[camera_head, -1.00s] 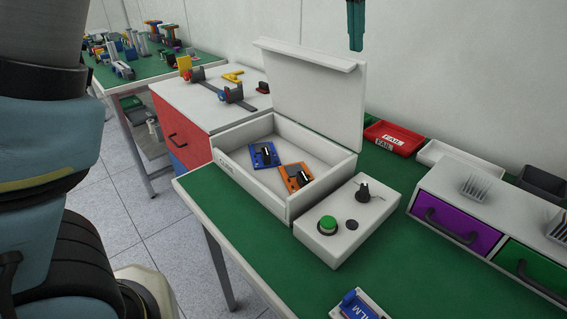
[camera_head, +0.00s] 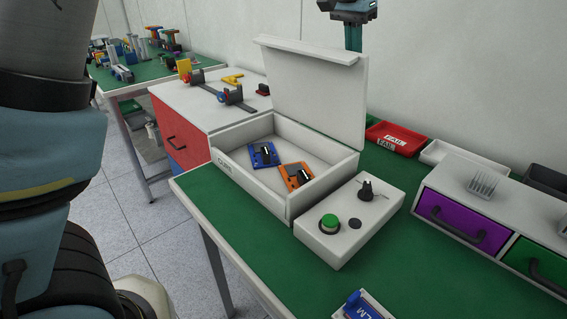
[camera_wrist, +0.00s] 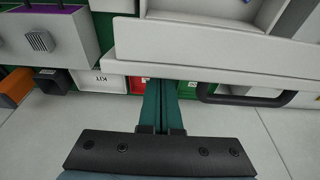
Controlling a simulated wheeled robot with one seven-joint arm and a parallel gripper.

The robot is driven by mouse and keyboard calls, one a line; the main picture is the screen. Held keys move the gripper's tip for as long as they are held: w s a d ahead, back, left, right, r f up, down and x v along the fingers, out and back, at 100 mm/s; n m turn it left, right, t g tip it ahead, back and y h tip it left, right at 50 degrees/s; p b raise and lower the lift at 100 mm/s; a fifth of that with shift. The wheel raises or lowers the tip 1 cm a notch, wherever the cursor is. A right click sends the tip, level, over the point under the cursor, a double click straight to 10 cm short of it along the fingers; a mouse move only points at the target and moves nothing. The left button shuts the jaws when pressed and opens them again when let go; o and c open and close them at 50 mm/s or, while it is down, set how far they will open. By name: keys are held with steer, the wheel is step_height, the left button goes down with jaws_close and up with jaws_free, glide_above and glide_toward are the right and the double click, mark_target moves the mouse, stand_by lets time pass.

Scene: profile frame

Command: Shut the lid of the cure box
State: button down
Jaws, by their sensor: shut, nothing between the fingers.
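The white cure box (camera_head: 255,183), with its label on the front, stands on the green table. Its lid (camera_head: 318,95) is raised, standing up at the back and leaning slightly back. Inside lie a blue fixture (camera_head: 264,155) and an orange fixture (camera_head: 295,175), each with a dark part. In the wrist view the fingers (camera_wrist: 163,84) are together, in front of a long pale panel that appears to be the lid (camera_wrist: 210,58). No contact is clear.
A white control box (camera_head: 345,225) with a green button and a dark knob stands right of the cure box. A red FAIL tray (camera_head: 397,139), a white tray (camera_head: 462,160) and a drawer unit (camera_head: 480,215) are farther right. A red-fronted cabinet (camera_head: 180,140) stands left.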

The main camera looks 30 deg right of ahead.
mark_target(334, 57)
steer(key=shift+r, duration=0.15)
steer(key=shift+p+v, duration=1.2)
steer(key=shift+v, duration=0.1)
steer(key=shift+s+a+f+b, duration=0.1)
steer(key=shift+a+f+b, duration=0.1)
steer(key=shift+a+b, duration=0.2)
steer(key=shift+s+a+f+b, duration=0.1)
steer(key=shift+a+f+b, duration=0.05)
steer(key=shift+a+b, duration=0.3)
steer(key=shift+s+a+f+b, duration=0.2)
steer(key=shift+a+b, duration=0.1)
steer(key=shift+a, duration=0.4)
steer(key=shift+s+a+f+b, duration=0.15)
steer(key=shift+a+b, duration=0.15)
steer(key=shift+a, duration=0.4)
steer(key=shift+s+a+f+b, duration=0.1)
steer(key=shift+s+a+b, duration=0.15)
steer(key=shift+a, duration=0.45)
steer(key=shift+r, duration=0.1)
